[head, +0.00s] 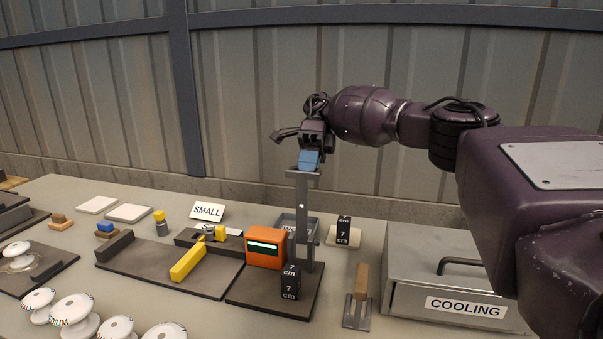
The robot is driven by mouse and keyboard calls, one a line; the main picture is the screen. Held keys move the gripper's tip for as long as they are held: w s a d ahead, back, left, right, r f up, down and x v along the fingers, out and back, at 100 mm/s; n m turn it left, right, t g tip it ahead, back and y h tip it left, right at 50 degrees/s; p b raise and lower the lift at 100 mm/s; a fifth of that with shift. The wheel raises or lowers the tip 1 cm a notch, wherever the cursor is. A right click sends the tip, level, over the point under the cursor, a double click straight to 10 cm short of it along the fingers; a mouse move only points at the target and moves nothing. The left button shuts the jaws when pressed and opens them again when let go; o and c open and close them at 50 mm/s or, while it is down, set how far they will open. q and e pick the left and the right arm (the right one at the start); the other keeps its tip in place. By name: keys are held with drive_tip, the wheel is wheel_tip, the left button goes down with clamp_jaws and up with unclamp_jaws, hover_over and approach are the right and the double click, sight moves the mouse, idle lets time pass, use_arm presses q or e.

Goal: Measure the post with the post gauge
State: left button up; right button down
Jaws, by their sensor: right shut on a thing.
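The post gauge has a dark base plate (240,292), an upright grey column (302,225) and an orange box (266,247) with a lit display I cannot read. A blue block (309,160) is at the column's top. My right gripper (311,150) is shut on this blue block from above. A black block marked 7 cm (290,283) stands upright on the base plate, in front of the column and beside the orange box. I cannot tell for sure whether it is the post. My left gripper is not in view.
Another black 7 cm block (343,231) stands behind on a pale pad. A grey COOLING box (450,275) is at the right. A wooden-handled tool (359,295) lies before it. A yellow-armed fixture (188,262) is to the left, with several white insulators (77,312) at front left.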

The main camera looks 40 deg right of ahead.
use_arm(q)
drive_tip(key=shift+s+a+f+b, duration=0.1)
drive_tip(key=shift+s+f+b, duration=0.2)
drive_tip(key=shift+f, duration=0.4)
use_arm(e)
drive_tip(key=shift+w+d+f, duration=0.1)
drive_tip(key=shift+d+f, duration=0.05)
drive_tip(key=shift+f, duration=0.35)
drive_tip(key=shift+w+d+f, duration=0.1)
drive_tip(key=shift+f, duration=0.4)
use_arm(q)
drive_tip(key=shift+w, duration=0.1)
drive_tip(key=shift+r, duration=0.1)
use_arm(e)
drive_tip(key=shift+s+r, duration=0.1)
drive_tip(key=c, duration=1.4)
unclamp_jaws()
drive_tip(key=shift+o, duration=1.2)
drive_tip(key=shift+d+r, duration=0.1)
drive_tip(key=shift+d, duration=0.1)
drive_tip(key=shift+a+r, duration=0.1)
drive_tip(key=shift+r, duration=0.25)
